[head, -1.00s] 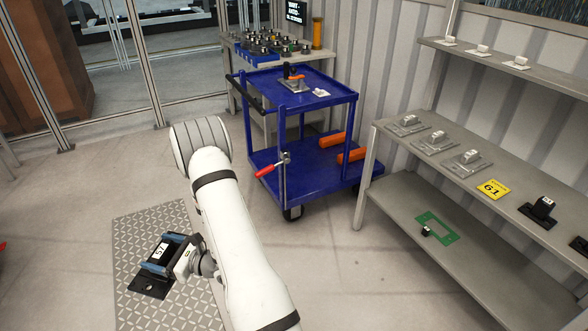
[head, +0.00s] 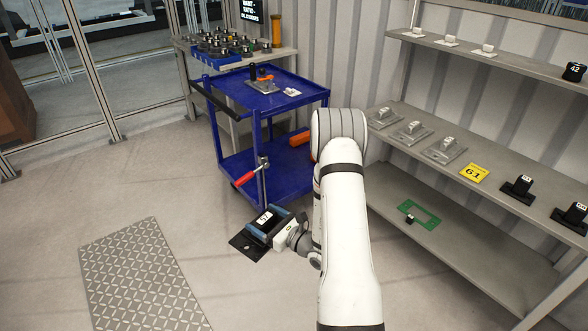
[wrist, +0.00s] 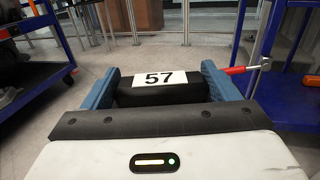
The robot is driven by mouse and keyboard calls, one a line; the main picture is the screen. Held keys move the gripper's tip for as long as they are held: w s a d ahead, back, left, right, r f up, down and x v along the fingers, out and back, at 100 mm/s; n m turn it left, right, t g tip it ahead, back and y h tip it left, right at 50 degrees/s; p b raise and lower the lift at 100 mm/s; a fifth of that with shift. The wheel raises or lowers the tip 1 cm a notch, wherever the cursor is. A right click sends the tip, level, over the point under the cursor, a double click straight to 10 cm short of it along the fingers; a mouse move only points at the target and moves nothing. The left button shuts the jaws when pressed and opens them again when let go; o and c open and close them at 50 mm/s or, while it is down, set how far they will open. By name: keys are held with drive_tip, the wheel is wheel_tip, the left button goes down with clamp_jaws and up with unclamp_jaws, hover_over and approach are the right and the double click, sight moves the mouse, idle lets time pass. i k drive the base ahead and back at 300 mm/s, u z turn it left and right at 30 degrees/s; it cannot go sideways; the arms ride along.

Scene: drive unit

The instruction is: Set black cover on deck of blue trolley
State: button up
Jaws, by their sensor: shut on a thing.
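The black cover (head: 246,247) has a flat black plate and a raised block with a white label, which reads 57 in the wrist view (wrist: 158,78). My gripper (head: 268,222) is shut on its block between two blue fingers and holds it in front of the blue trolley (head: 290,102). The cover is lower than the trolley's top deck and apart from it. The top deck carries a grey plate with a handle and an orange part (head: 263,83), and a small white item (head: 291,92). In the wrist view, the cover's base is mostly hidden.
A grey shelf (head: 500,228) with covers and a yellow 61 plate (head: 474,173) stands right. Open floor lies left, with a patterned mat (head: 140,275).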

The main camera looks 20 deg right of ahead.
sight(279, 164)
drive_tip(key=z, duration=0.65)
drive_tip(key=i, duration=1.05)
drive_tip(key=u, duration=0.4)
